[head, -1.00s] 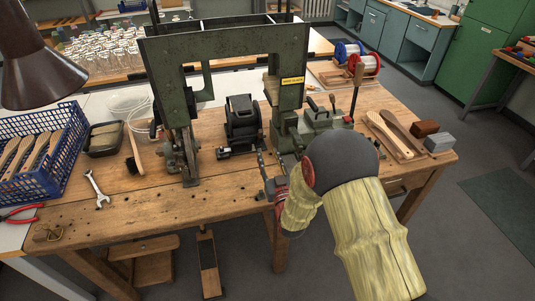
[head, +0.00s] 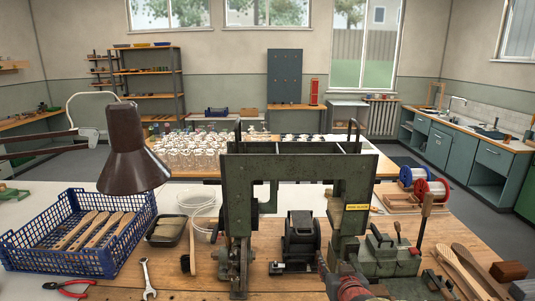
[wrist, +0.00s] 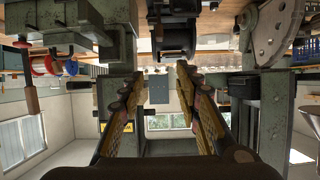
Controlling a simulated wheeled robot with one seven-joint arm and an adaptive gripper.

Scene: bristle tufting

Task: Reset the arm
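My gripper (wrist: 158,76) shows in the wrist view, which is upside down. Its two fingers are spread apart with nothing between them. In the head view, part of my gripper (head: 344,284) shows at the bottom edge, in front of the right post of the green tufting machine (head: 300,168). The rest of my arm is out of that picture. In the wrist view, the machine's posts (wrist: 265,110) stand on both sides of the fingers; I cannot tell whether anything touches.
A blue crate (head: 105,262) with wooden brush handles, a brown lamp (head: 133,150), a wrench (head: 147,278) and red pliers (head: 68,288) are at the left. A black motor unit (head: 300,238) sits under the machine. Wire spools (head: 430,190) and wooden handles (head: 465,272) are at the right.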

